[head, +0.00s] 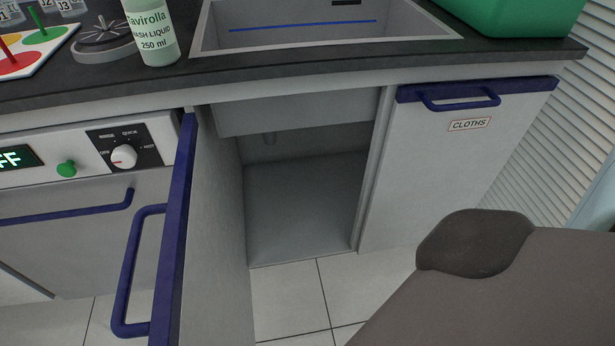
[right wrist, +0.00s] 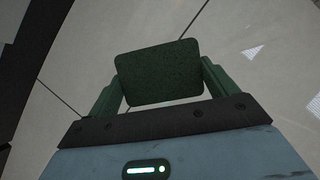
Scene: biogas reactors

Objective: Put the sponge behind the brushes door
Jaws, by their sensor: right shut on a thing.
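A dark green sponge (right wrist: 158,75) is between the two green fingers of my right gripper (right wrist: 160,82) in the right wrist view. The gripper is shut on it, and tiled floor lies behind it. In the head view one cupboard door (head: 212,235) under the counter stands open toward me, with a blue edge and handle; its label is not visible. The cupboard behind it (head: 305,195) looks empty. My right arm covers the lower right of the head view, but its gripper does not show there. My left gripper is not in view.
A closed door labelled CLOTHS (head: 455,165) is right of the open cupboard. A sink (head: 330,45) is above it. A wash liquid bottle (head: 152,30) and a green container (head: 525,15) stand on the counter.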

